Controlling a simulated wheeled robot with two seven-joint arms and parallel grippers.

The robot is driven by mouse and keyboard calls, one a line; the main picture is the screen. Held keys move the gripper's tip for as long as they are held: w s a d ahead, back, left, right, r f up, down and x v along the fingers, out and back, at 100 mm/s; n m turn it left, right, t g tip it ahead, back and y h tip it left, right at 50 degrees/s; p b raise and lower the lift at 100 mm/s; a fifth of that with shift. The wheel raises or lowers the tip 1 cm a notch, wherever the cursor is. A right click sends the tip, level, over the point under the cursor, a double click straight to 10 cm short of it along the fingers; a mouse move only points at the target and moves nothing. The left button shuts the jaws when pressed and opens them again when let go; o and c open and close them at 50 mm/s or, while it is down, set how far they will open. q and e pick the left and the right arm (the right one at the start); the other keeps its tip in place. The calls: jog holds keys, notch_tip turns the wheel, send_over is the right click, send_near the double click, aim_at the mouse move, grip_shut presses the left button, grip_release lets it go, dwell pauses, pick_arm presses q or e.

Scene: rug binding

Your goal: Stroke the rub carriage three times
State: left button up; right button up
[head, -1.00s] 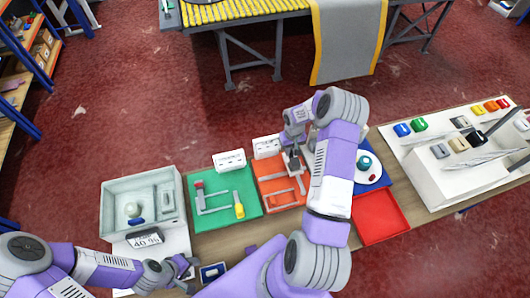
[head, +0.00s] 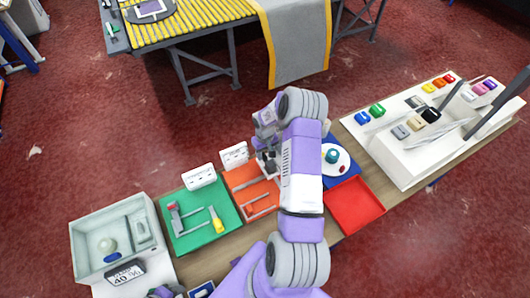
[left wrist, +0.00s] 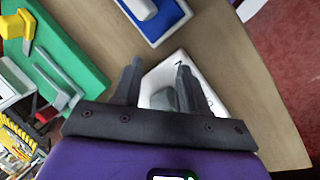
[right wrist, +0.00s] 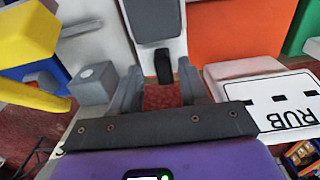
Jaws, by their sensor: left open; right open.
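The orange rub station (head: 240,182) lies on the bench with grey rails along it. My right gripper (head: 266,164) is over its far end, where my arm hides part of it. In the right wrist view my right gripper (right wrist: 163,92) is open. A dark grey block with a black tip (right wrist: 158,25), perhaps the rub carriage, is just beyond the fingers; I cannot tell whether they touch it. The white RUB sign (right wrist: 285,100) stands to the right. My left gripper (left wrist: 155,85) is open, with a white box with a grey part (left wrist: 195,75) beyond its fingers.
The green station (head: 195,235) with a yellow-handled tool is left of the orange one. A red tray (head: 352,205) and a blue mat (head: 345,178) are on its right. A grey bin (head: 85,265) stands at the left end, a white rack (head: 420,160) at the right.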

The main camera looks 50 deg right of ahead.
notch_tip(320, 180, up, 8)
jog(key=shift+f+b, duration=0.2)
jog(key=shift+b, duration=0.2)
